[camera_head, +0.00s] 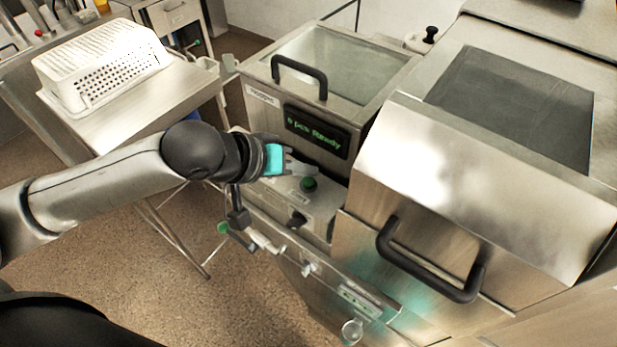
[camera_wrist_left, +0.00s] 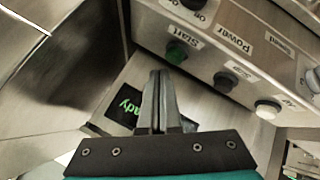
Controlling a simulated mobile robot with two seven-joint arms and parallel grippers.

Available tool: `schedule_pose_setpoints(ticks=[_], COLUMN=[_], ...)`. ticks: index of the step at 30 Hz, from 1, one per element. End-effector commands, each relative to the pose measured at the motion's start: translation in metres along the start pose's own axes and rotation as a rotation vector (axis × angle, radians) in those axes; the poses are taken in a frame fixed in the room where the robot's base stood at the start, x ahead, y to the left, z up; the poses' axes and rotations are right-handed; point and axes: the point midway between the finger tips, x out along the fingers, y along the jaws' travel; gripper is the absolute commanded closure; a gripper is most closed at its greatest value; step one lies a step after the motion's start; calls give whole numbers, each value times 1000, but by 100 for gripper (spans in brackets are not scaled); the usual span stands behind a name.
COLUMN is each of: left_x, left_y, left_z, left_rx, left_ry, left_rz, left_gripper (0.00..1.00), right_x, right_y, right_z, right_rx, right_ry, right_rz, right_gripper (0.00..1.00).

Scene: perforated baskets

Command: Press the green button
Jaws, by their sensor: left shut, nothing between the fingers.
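A green button (camera_head: 309,184) sits on the steel control ledge below the black display of the left machine. In the left wrist view the green button (camera_wrist_left: 177,51) is on a panel beside a label reading "Start". My left gripper (camera_head: 301,169) is just above and to the left of the button in the head view. In the wrist view its two fingers (camera_wrist_left: 160,80) are pressed together, with nothing between them. The tips appear close to the button, but I cannot tell whether they touch it. My right gripper is not in view.
The display (camera_head: 317,131) shows green text ending in "Ready". A dark knob (camera_head: 297,219) and other controls are near the button. A black handle (camera_head: 300,75) tops the machine. A steel hood (camera_head: 480,185) stands right. A white perforated basket (camera_head: 100,62) rests on a table left.

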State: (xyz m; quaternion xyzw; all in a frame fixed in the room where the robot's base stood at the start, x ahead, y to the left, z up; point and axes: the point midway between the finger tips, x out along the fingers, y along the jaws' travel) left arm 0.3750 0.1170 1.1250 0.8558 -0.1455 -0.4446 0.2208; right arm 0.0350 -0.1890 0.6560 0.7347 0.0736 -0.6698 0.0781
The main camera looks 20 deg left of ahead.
Motion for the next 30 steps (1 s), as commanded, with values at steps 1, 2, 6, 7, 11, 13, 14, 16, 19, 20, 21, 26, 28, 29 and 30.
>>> schedule_pose_setpoints(ticks=[1, 2, 6, 7, 11, 13, 14, 16, 19, 20, 21, 26, 28, 29, 30], left_x=[0, 0, 0, 0, 0, 0, 0, 0, 0, 0, 0, 2, 4, 4, 5], left_y=[0, 0, 0, 0, 0, 0, 0, 0, 0, 0, 0, -2, -3, -3, -4], left_z=[0, 0, 0, 0, 0, 0, 0, 0, 0, 0, 0, 2, 3, 3, 4], left_rx=[0, 0, 0, 0, 0, 0, 0, 0, 0, 0, 0, -2, -1, -1, 0], left_ry=[0, 0, 0, 0, 0, 0, 0, 0, 0, 0, 0, -1, -1, -1, 0], left_rz=[0, 0, 0, 0, 0, 0, 0, 0, 0, 0, 0, 0, 0, 0, 0], left_gripper=[100, 100, 100, 100, 100, 100, 100, 100, 100, 100, 100, 100, 100, 100, 100], right_x=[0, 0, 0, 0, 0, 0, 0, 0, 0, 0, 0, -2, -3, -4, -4], right_y=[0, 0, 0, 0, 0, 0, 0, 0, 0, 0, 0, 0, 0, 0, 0], right_z=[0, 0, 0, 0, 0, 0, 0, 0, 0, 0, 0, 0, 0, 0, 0], right_rx=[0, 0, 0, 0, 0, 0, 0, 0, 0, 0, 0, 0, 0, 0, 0], right_ry=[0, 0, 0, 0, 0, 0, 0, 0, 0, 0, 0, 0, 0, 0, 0], right_rz=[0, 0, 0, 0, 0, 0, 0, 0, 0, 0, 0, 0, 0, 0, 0], right_gripper=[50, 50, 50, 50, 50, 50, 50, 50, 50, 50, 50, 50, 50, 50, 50])
